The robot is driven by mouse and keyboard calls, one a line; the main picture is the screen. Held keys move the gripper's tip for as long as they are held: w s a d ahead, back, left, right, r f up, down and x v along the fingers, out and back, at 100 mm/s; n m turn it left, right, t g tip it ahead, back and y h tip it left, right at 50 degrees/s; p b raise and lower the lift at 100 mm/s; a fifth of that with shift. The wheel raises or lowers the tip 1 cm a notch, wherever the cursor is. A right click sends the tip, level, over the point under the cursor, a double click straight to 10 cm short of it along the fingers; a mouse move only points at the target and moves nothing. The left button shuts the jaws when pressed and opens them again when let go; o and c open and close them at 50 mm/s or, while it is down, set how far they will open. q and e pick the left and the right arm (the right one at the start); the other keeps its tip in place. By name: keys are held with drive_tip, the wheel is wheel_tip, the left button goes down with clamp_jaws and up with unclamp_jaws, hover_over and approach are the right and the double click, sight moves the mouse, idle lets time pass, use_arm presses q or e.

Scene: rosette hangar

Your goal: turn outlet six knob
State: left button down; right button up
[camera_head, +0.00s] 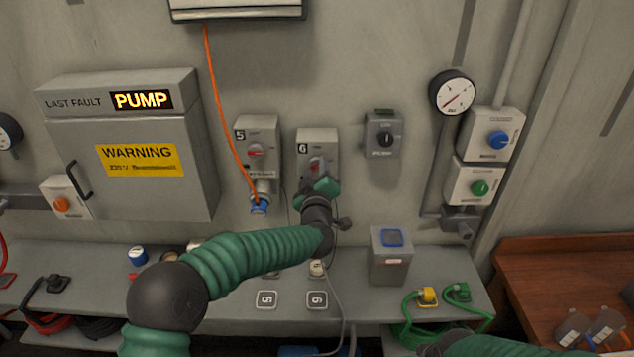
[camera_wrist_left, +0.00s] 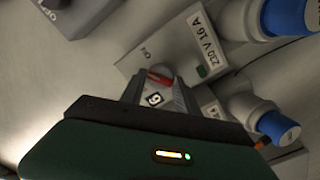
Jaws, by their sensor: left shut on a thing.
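The outlet six box (camera_head: 318,143) is a grey unit on the wall, marked 6. Its red knob (camera_head: 316,164) is partly hidden behind my left gripper (camera_head: 318,178) in the head view. In the left wrist view the red knob (camera_wrist_left: 160,78) shows between the two fingers of my left gripper (camera_wrist_left: 158,86), which is shut on it. The box face (camera_wrist_left: 178,55) looks tilted there and carries a 230 V 16 A label. My right gripper is not in view; only part of my right arm shows at the bottom right.
Outlet five (camera_head: 256,140) is close on the left, with an orange cable (camera_head: 222,110) running to its blue plug (camera_head: 259,207). A grey switch box (camera_head: 383,134) is to the right. Below, a grey shelf (camera_head: 350,300) holds a grey box (camera_head: 391,262) and green cables (camera_head: 407,308).

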use_arm(q)
drive_tip(key=n+b, duration=0.4)
drive_tip(key=f+n+b, duration=0.1)
drive_tip(key=n+b, duration=0.3)
drive_tip(key=b, duration=0.1)
drive_tip(key=shift+f, duration=0.2)
drive_tip(key=shift+d+n+b, duration=0.1)
drive_tip(key=shift+n+b, duration=1.65)
drive_tip(key=shift+n, duration=0.05)
drive_tip(key=c, duration=1.2)
unclamp_jaws()
drive_tip(key=shift+o, duration=1.3)
drive_tip(key=shift+s+r, duration=0.1)
drive_tip(key=shift+r, duration=0.05)
drive_tip(key=shift+o, duration=0.2)
drive_tip(key=shift+r, duration=0.1)
